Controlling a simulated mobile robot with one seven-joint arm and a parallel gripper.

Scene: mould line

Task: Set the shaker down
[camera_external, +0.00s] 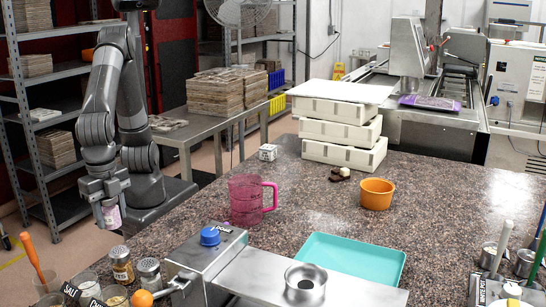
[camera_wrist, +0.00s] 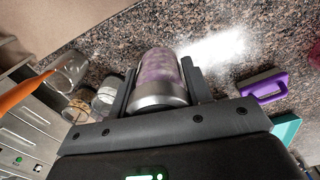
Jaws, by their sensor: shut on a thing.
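The shaker (camera_external: 111,215) hangs in my gripper (camera_external: 104,197) at the left side of the speckled counter (camera_external: 320,215). In the wrist view the shaker (camera_wrist: 160,80) has a mottled purple and pale body with a metal ring at its near end. The two dark fingers of my gripper (camera_wrist: 158,92) are shut on it, one on each side. I cannot tell whether its far end touches the counter.
A pink jug (camera_external: 246,200) stands on the counter right of my gripper. Spice jars (camera_external: 121,264) and a glass with an orange-handled tool (camera_external: 36,262) stand at the front left. A metal machine (camera_external: 207,255) and teal tray (camera_external: 352,260) lie at the front. The counter's left stretch is bare.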

